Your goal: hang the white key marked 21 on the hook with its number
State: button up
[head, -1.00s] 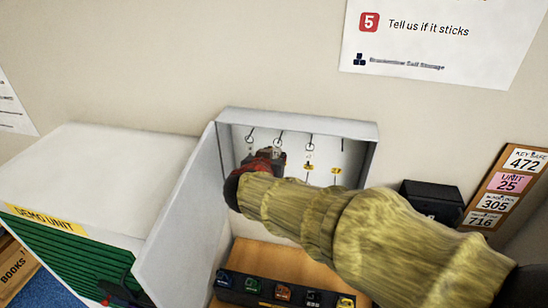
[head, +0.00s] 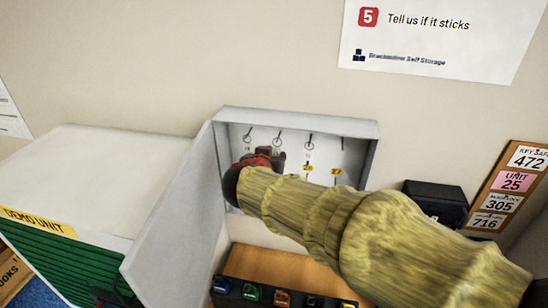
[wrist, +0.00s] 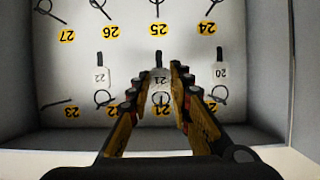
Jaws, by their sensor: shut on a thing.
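The white key marked 21 (wrist: 160,77) is between the fingers of my gripper (wrist: 162,70), which is shut on it; its ring is low between the fingers. The key cabinet (head: 360,129) stands open, and my gripper (head: 262,160) is inside its left part. In the wrist view numbers appear upside down. The yellow number 21 label (wrist: 162,109) shows between my fingers, just below the key. The hook there is largely hidden, and I cannot tell whether the ring is around it. White keys marked 22 (wrist: 100,75) and 20 (wrist: 220,72) are on either side.
Upper-row hooks in the wrist view carry yellow labels 27 (wrist: 67,36), 26, 25 and 24. The cabinet door (head: 180,235) stands open at the left. A black box (head: 435,200) and a number board (head: 510,185) are at the right. A black rack (head: 265,292) sits below.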

dwell(0.3)
jog(key=o, duration=1)
